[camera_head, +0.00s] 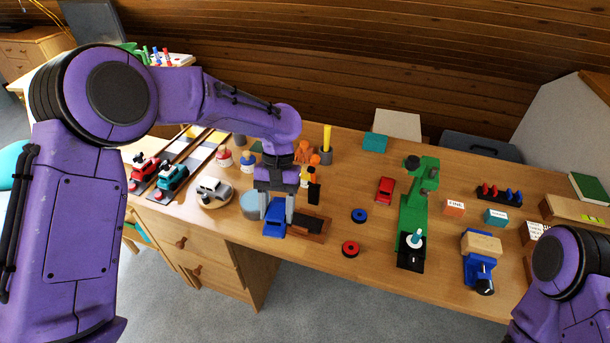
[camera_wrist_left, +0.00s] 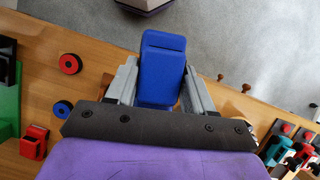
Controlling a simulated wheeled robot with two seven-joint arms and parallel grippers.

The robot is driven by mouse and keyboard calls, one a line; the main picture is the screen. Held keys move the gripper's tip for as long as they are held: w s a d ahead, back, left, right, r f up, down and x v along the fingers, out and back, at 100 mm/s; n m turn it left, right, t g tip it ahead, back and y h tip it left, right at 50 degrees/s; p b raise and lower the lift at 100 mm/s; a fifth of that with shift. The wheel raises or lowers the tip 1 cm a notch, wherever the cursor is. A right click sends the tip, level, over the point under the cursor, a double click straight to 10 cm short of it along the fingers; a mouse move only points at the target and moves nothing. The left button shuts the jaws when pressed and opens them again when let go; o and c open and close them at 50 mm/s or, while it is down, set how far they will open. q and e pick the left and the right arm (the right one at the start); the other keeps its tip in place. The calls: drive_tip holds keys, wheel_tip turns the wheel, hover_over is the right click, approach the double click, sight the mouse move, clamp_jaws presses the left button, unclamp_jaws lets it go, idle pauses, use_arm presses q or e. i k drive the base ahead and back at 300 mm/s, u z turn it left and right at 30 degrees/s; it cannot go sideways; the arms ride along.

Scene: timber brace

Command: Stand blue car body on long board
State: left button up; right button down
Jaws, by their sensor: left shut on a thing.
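The blue car body (camera_head: 274,220) is held in my left gripper (camera_head: 277,206), over the front part of the table. The left wrist view shows the blue car body (camera_wrist_left: 163,65) between the two grey fingers, with the gripper shut on it. A dark brown wooden board (camera_head: 313,224) lies just right of the blue body in the head view; I cannot tell if it is the long board or whether the body touches it. The gripper and body hide part of the table there. My right arm shows at the lower right, but its gripper is out of view.
A red wheel (camera_head: 350,249) and a blue wheel (camera_head: 359,215) lie right of the board. A green press (camera_head: 414,215) and a red car (camera_head: 385,189) are farther right. The table's front edge is close.

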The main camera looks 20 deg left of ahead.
sight(586, 208)
drive_tip(key=z, duration=1.5)
drive_tip(key=i, duration=1.2)
drive_tip(key=z, duration=1.05)
